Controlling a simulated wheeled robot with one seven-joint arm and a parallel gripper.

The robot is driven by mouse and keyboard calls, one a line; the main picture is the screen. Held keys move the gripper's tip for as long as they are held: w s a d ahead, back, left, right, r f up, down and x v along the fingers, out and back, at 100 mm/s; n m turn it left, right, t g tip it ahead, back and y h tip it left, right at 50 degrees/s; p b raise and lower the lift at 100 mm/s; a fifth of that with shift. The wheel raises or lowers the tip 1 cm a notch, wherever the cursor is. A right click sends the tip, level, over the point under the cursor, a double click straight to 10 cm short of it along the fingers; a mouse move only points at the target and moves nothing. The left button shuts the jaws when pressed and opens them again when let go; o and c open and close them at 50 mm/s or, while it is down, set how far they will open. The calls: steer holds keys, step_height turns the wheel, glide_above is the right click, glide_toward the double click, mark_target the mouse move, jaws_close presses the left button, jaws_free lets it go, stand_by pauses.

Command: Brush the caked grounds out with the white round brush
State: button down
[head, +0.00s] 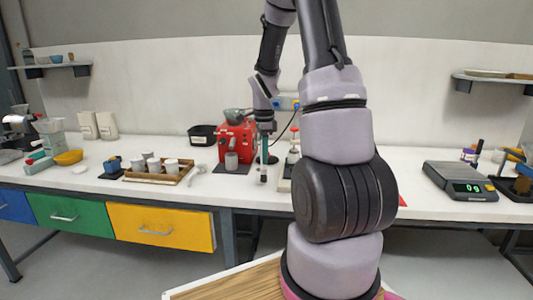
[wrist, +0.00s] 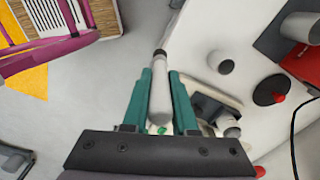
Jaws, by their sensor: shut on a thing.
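My gripper (wrist: 160,75) points down over the bench's front edge, with its teal fingers shut on a pale, round-bodied handle (wrist: 159,98) with a dark tip; I take it to be the white round brush. In the head view my gripper (head: 264,152) hangs in front of the red machine, a little to its right, and the brush (head: 263,172) shows small and pale below the fingers. The far end of the brush is hard to make out. I see no caked grounds in either view; I cannot tell where they are.
The red machine (head: 237,138) stands at the back with a grey cup (head: 231,161) before it. A wooden tray (head: 143,178) of white cups lies left. A scale (head: 459,180) stands right. A grey cylinder (wrist: 220,63) stands beside the fingers in the wrist view.

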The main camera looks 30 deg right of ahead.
steer(key=shift+w+a+f+n, duration=0.1)
steer(key=shift+a+f+n, duration=0.2)
steer(key=shift+n, duration=0.25)
steer(key=shift+w+a+f+n, duration=0.15)
steer(key=shift+f+n, duration=0.2)
steer(key=shift+n, duration=0.2)
steer(key=w+a+f+n, duration=0.3)
steer(key=a+f+n, duration=0.4)
steer(key=n, duration=1.1)
step_height(320, 180, down, 2)
steer(key=shift+w+a, duration=0.15)
steer(key=shift+a, duration=0.25)
steer(key=shift+w+a, duration=0.1)
